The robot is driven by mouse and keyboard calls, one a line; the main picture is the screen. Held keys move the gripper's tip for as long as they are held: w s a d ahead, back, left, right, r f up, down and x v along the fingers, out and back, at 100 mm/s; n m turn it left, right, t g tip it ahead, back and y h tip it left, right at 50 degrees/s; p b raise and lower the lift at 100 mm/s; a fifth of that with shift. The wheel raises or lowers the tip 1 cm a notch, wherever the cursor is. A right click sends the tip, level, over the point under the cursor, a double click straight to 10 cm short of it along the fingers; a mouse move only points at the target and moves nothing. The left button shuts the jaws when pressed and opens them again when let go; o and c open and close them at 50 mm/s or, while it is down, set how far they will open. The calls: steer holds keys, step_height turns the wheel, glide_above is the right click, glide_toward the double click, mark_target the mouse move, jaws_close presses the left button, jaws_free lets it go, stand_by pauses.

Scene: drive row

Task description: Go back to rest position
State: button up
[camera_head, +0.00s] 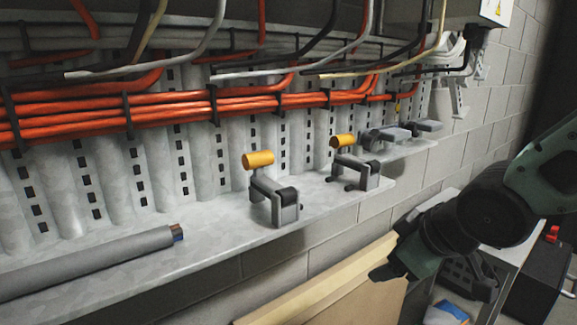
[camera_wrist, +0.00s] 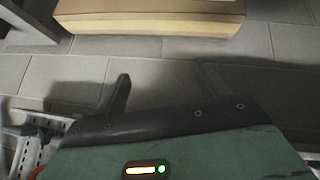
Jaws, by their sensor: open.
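My gripper (camera_wrist: 163,88) is at the lower middle of the wrist view. Its two dark fingers stand apart, with nothing between them but grey tiled floor. In the head view my dark green and black arm comes in from the right, and its end (camera_head: 392,268) hangs in front of the shelf edge, over the pale board. The fingers are hard to make out there.
Orange cables run along the wall. A cardboard box (camera_wrist: 150,18) lies on the floor. A black box with a red button (camera_head: 541,268) stands right.

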steer(key=s+a+f+m+g+h, duration=0.1)
steer(key=s+a+f+g, duration=0.15)
steer(key=s, duration=0.75)
steer(key=s+a+f+g+h, duration=0.1)
steer(key=s+g, duration=0.3)
steer(key=s, duration=0.5)
step_height(320, 180, up, 28)
steer(key=p, duration=2.7)
steer(key=shift+m+p, duration=0.3)
steer(key=shift+p, duration=0.05)
